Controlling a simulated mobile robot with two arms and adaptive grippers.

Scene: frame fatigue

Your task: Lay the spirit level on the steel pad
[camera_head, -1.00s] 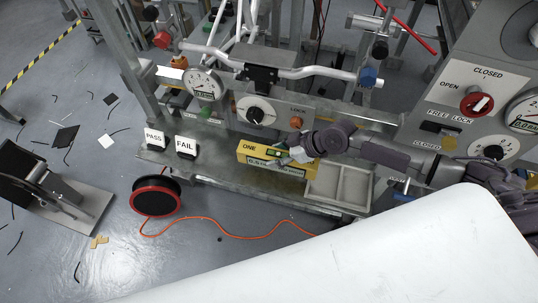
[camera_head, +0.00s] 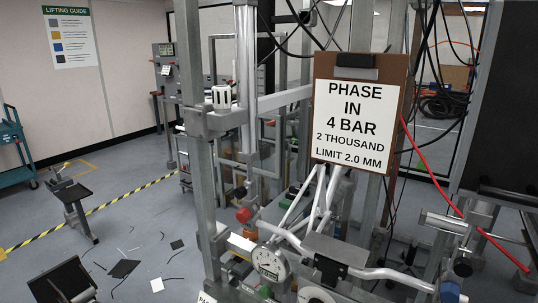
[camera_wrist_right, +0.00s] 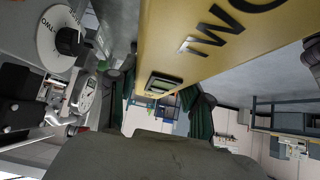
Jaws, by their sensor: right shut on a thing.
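The spirit level (camera_wrist_right: 245,75) appears as a yellow bar very close in the right wrist view, marked TWO, with a small greenish vial window (camera_wrist_right: 163,86) at its near end. The level's far end is cut off by the frame. Neither arm shows in the head view. I cannot make out the steel pad in either current view. My left gripper is not in view.
The head view shows a steel frame post (camera_head: 196,130) and a clipboard (camera_head: 358,115) reading PHASE IN 4 BAR. A round gauge (camera_head: 270,262) and white bent tubes (camera_head: 340,265) are below. A knob dial (camera_wrist_right: 62,38) is close at left in the wrist view.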

